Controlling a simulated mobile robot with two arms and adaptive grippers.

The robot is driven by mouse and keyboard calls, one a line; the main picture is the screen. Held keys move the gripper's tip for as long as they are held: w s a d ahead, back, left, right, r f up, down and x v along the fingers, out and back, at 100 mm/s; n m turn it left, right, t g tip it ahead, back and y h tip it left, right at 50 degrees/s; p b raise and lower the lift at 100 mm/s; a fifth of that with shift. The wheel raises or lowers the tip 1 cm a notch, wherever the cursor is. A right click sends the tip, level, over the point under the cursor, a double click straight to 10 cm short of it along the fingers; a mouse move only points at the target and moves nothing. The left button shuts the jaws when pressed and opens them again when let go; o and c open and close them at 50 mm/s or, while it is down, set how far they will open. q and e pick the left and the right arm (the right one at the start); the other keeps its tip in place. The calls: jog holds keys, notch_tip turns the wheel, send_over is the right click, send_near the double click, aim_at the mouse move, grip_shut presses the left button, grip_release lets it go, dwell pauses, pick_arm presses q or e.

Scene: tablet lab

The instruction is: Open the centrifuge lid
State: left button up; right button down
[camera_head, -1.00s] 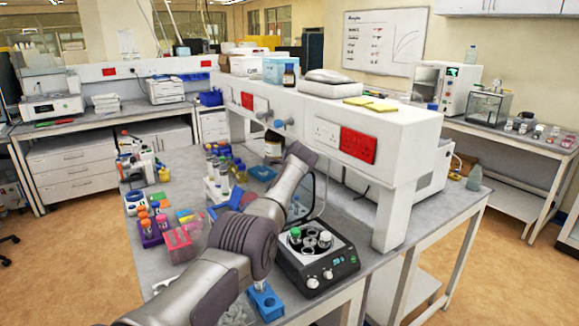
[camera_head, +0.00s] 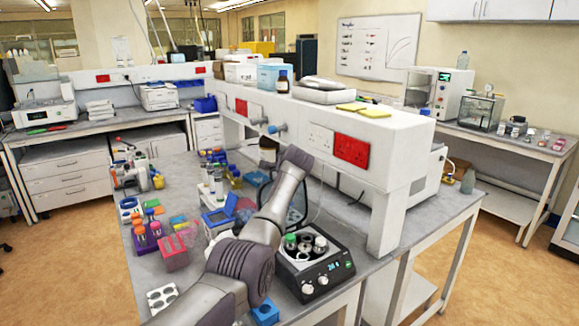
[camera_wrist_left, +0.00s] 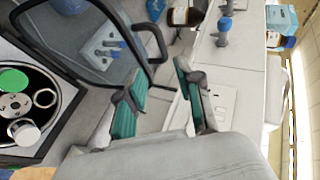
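The centrifuge (camera_head: 342,277) is a dark box with a light top and front knobs, on the bench right of my left arm. Its clear, dark-framed lid (camera_head: 299,204) stands raised behind the rotor, partly hidden by my arm. The rotor bowl shows uncovered, with a green-capped tube and a white-capped one. In the left wrist view the lid (camera_wrist_left: 75,38) spans the upper left, with a black loop (camera_wrist_left: 153,38) at its edge. My left gripper (camera_wrist_left: 160,74) is open and empty, its fingertips just short of that loop. My right gripper is not in view.
A white shelf unit (camera_head: 395,150) with sockets runs along the bench behind the centrifuge, close to my left gripper. Left of my arm are a pink rack (camera_head: 174,252), a purple rack and tubes. A blue block (camera_head: 266,311) sits in front of the centrifuge.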

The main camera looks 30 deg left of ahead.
pick_arm(q)
jog(key=v, duration=1)
jog(key=shift+d, duration=0.15)
jog(key=shift+s, duration=0.1)
